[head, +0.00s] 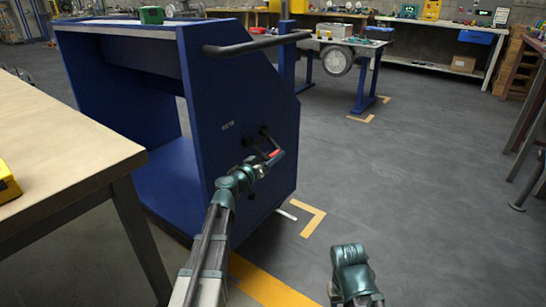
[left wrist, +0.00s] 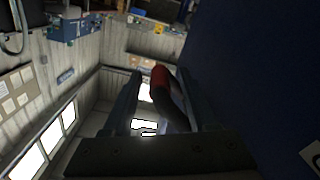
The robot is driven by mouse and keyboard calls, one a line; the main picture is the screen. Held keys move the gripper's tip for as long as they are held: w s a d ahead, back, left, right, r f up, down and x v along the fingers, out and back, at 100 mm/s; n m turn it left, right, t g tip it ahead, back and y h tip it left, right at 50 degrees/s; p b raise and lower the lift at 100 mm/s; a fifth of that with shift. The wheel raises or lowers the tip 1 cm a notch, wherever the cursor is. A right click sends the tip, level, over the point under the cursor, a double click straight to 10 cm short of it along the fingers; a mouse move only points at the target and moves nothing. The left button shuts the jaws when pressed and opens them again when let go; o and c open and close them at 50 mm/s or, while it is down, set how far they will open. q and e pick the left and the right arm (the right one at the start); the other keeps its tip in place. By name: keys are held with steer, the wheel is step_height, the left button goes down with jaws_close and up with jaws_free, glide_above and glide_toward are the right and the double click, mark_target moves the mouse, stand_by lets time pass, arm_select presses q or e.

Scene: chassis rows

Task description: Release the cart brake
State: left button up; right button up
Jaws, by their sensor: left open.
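The blue cart (head: 200,110) stands left of centre, with a dark push handle (head: 257,43) along its top edge. Low on its right side panel is the brake lever, dark with a red grip (head: 273,154). My left gripper (head: 270,160) is at the lever, open. In the left wrist view the red-ended lever (left wrist: 160,78) shows between the two open fingers (left wrist: 155,100), not clamped. Part of the lever's base is hidden by the gripper in the head view. A teal part of my right arm shows at the bottom; its fingers are not in view.
A light-topped table (head: 60,135) stands close at the left, with a yellow object on it. Yellow floor markings (head: 313,222) lie beside the cart. Grey floor to the right is clear. Workbenches line the back, and a dark frame stands at the far right.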

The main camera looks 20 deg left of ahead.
arm_select(q)
steer(key=shift+w+d, duration=0.1)
steer(key=shift+w, duration=0.1)
jaws_close()
stand_by(1.4)
